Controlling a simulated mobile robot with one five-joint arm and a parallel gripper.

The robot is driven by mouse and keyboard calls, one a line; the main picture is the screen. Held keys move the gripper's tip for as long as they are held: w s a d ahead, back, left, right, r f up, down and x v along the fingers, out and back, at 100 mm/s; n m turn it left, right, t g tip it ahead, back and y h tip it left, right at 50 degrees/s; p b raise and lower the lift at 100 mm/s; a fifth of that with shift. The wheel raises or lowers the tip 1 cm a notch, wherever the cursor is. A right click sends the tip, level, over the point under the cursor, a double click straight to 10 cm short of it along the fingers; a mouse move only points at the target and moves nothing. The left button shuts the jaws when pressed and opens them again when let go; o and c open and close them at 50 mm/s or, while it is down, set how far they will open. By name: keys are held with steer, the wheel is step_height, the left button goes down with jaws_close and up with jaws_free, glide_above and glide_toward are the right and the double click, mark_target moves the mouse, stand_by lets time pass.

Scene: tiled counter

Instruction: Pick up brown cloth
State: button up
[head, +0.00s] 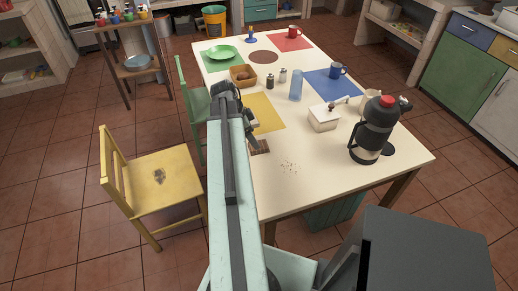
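A small brown, striped piece, which looks like the brown cloth (260,147), lies on the cream table (310,185) near its left edge, just right of my arm. My arm hides part of the area to its left. My gripper (252,138) is dark and points down just above the cloth, at its far side. I cannot tell whether it touches the cloth, or whether its fingers are open or shut.
A yellow mat (265,112) lies beyond the cloth, and crumbs (290,167) lie to its right. A black flask (372,130), a white box (323,118) and a blue glass (295,85) stand further right. A yellow chair (165,180) stands left of the table.

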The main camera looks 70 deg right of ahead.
steer(key=b+x, duration=0.4)
steer(key=x, duration=0.1)
steer(key=shift+s+a+f, duration=0.1)
steer(key=shift+a+f, duration=0.05)
steer(key=shift+a, duration=0.05)
steer(key=shift+r, duration=0.2)
steer(key=c, duration=1.5)
steer(key=shift+o, duration=0.2)
step_height(320, 180, up, 10)
steer(key=p, duration=1)
